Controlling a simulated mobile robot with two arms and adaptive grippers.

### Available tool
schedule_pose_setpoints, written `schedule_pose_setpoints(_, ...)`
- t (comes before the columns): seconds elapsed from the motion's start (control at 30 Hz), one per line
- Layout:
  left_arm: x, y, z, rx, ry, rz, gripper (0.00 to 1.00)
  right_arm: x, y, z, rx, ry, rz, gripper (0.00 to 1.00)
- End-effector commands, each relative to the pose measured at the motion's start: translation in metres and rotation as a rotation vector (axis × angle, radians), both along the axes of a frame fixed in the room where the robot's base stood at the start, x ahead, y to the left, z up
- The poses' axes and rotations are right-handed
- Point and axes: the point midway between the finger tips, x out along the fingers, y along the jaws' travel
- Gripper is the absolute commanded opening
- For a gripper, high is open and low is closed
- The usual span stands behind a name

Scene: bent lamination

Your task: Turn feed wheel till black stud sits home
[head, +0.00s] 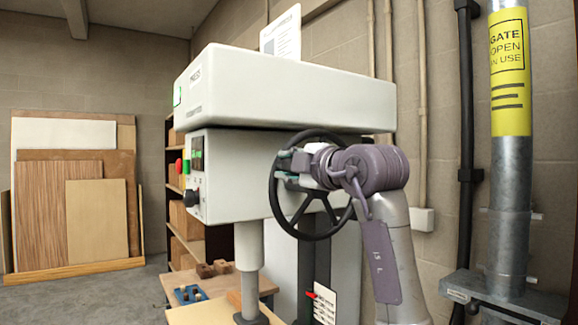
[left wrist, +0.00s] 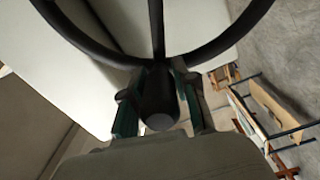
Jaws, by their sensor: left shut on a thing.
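The black spoked feed wheel (head: 273,200) is on the side of a pale press (head: 290,98) in the head view. My left gripper (head: 287,166) is at the wheel's upper left part, with teal finger pads. In the left wrist view its fingers are shut on a dark round handle (left wrist: 160,105), with the wheel's spoke (left wrist: 157,30) and rim just beyond. A pale vertical ram (head: 249,245) comes down from the press head to a dark piece (head: 250,319) at the bottom edge. I cannot make out the black stud. My right gripper is not in view.
A table with a blue tray (head: 187,295) and small blocks (head: 212,269) stands behind the ram. Boards (head: 95,220) lean on the far wall. A metal post with a yellow sign (head: 509,75) stands at right. Open floor lies at left.

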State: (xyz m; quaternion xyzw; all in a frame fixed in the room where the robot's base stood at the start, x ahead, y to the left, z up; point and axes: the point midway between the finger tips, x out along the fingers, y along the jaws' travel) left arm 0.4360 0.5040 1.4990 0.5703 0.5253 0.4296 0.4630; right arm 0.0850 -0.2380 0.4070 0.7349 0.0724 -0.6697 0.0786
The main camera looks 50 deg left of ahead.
Motion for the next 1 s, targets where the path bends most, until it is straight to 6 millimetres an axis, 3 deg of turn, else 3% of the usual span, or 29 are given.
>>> schedule_pose_setpoints(0.17, 0.001, 0.001, -0.005, -0.012, 0.008, 0.003, 0.00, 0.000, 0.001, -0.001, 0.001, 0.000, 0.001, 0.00)
schedule_pose_setpoints(0.2, 0.001, 0.001, -0.005, -0.011, 0.008, 0.002, 0.35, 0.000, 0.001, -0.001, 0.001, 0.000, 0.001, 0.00)
schedule_pose_setpoints(0.3, 0.001, 0.001, -0.004, -0.010, 0.007, 0.002, 0.52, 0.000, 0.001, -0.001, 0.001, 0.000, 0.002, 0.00)
schedule_pose_setpoints(0.67, 0.000, -0.003, -0.002, -0.004, 0.003, 0.000, 0.54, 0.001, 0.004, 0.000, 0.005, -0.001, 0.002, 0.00)
schedule_pose_setpoints(0.77, 0.000, -0.013, -0.002, -0.004, 0.003, 0.000, 0.54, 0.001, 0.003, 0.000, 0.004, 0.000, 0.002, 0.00)
schedule_pose_setpoints(1.0, -0.003, -0.063, -0.002, -0.004, 0.003, -0.003, 0.54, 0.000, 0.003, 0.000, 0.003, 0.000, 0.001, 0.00)
